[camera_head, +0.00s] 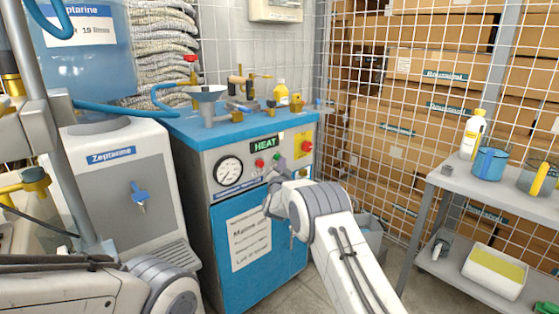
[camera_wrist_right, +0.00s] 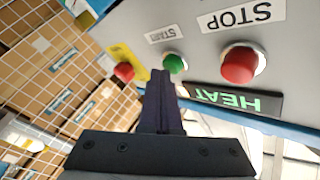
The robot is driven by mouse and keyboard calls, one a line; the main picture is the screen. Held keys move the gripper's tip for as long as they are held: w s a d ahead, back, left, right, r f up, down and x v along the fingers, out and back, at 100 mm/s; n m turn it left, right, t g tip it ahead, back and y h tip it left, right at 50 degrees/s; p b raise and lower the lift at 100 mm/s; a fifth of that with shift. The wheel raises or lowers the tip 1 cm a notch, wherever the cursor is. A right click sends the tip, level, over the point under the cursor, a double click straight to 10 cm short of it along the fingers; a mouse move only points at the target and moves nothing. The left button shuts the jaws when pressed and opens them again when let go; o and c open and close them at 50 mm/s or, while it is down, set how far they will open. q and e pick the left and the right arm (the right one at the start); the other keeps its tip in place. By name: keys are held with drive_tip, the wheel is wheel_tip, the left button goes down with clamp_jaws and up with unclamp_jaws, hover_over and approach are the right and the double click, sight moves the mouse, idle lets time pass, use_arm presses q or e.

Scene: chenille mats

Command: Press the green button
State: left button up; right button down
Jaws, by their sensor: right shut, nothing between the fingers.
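The green button (camera_wrist_right: 175,63) sits on the machine's light front panel, beside a label that reads START. In the head view the green button (camera_head: 277,157) shows only in part, close above my right gripper (camera_head: 275,170). In the right wrist view my right gripper (camera_wrist_right: 161,76) is shut and empty. Its tips appear just beside the green button; I cannot tell if they touch it. My left gripper is out of the frames; only part of my left arm shows at lower left.
A red button (camera_wrist_right: 238,65) labelled STOP and a red button (camera_wrist_right: 124,71) on a yellow plate flank the green one. A lit HEAT sign (camera_head: 264,144) and a gauge (camera_head: 229,171) are close by. A grey shelf cart (camera_head: 437,180) stands right; a water dispenser (camera_head: 115,185) stands left.

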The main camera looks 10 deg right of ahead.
idle(0.3)
drive_tip(key=shift+s+d, duration=0.4)
drive_tip(key=shift+s, duration=0.4)
drive_tip(key=shift+d, duration=0.1)
drive_tip(key=s+d, duration=0.1)
drive_tip(key=s, duration=0.1)
drive_tip(key=s+d+b, duration=0.1)
drive_tip(key=s, duration=0.1)
drive_tip(key=shift+s+d, duration=0.15)
drive_tip(key=shift+d, duration=0.05)
idle(0.4)
